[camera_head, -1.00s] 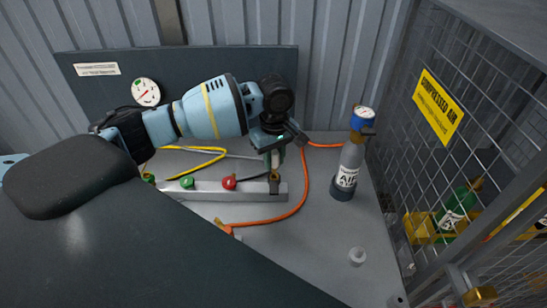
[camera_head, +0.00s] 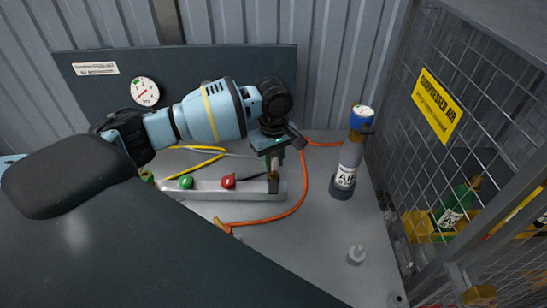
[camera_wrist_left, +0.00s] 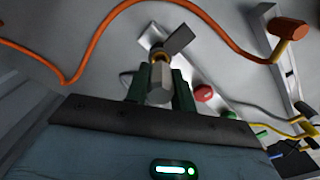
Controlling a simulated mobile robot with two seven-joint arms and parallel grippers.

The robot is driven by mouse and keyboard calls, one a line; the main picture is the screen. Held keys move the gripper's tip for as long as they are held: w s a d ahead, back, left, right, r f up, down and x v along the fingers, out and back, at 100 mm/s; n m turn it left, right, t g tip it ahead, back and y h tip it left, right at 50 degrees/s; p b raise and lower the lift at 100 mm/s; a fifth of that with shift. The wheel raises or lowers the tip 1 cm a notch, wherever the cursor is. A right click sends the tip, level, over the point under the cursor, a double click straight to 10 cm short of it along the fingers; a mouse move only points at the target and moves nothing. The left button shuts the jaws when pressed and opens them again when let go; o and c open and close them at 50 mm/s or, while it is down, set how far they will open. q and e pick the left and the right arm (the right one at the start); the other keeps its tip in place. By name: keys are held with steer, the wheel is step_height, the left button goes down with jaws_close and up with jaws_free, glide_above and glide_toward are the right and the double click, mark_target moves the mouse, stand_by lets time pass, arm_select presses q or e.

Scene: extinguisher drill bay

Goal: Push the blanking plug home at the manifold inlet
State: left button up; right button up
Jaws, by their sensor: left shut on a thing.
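The manifold (camera_head: 240,191) is a pale bar on the bench with green and red knobs; its end also shows in the left wrist view (camera_wrist_left: 150,38). My left gripper (camera_head: 273,160) is at its right end, pointing down. In the left wrist view the gripper (camera_wrist_left: 160,74) is shut on a pale grey faceted piece, which looks like the blanking plug (camera_wrist_left: 160,88). A brass ring (camera_wrist_left: 157,54) shows just beyond the plug, beside a dark flat piece at the bar's end. I cannot tell how deep the plug sits in the inlet. My right gripper is not in view.
An orange hose (camera_head: 300,190) curves close to the right of the gripper. A grey air cylinder (camera_head: 348,165) stands further right, by a mesh cage (camera_head: 455,120). A small grey fitting (camera_head: 356,255) lies on the bench (camera_head: 310,255). A gauge (camera_head: 145,92) is on the back panel.

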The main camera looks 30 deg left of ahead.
mark_target(273, 168)
arm_select(q)
steer(key=shift+f, duration=1.55)
stand_by(1.5)
steer(key=o, duration=1.1)
step_height(273, 168, up, 8)
steer(key=shift+f, duration=0.1)
